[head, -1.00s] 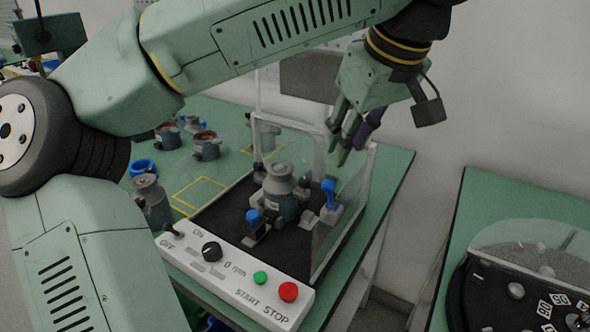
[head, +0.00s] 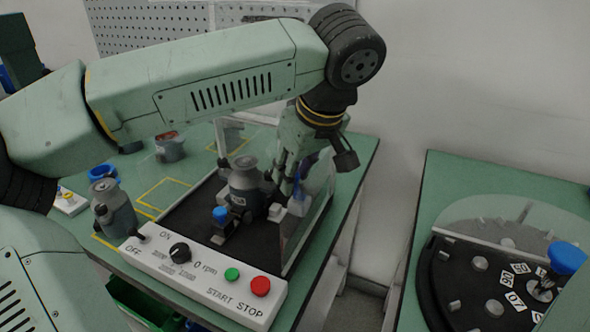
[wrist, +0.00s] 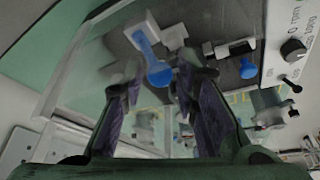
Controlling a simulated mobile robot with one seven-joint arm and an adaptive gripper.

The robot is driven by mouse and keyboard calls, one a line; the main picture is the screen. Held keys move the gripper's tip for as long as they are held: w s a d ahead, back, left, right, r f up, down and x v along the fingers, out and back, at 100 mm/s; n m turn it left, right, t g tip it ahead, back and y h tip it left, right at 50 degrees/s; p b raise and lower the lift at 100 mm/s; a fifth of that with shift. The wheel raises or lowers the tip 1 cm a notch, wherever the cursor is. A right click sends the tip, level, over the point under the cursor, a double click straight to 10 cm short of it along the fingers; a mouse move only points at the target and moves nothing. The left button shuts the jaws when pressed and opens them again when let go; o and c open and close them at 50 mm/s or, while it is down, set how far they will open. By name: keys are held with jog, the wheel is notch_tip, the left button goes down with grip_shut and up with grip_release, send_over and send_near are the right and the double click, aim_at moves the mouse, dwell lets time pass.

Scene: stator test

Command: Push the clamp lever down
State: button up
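The clamp with the blue lever (wrist: 157,70) stands on the right side of the test fixture. In the wrist view its rounded blue end points up towards the camera, between and beyond my fingertips. In the head view my gripper (head: 287,182) is low over this clamp and hides much of its lever. My gripper (wrist: 160,78) is open in the wrist view, its two dark fingers apart, with nothing clearly held. Contact with the lever cannot be told. A second blue-handled clamp (head: 221,214) sits at the front left of the grey stator (head: 246,185), its handle lower.
A clear guard panel (head: 318,205) stands close to the right of my gripper. The control box (head: 205,275) with START and STOP buttons lies along the front. Another grey motor part (head: 113,212) stands to the left. A second table with a round black fixture (head: 470,290) is at the right.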

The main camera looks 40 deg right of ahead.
grip_shut()
dwell(0.6)
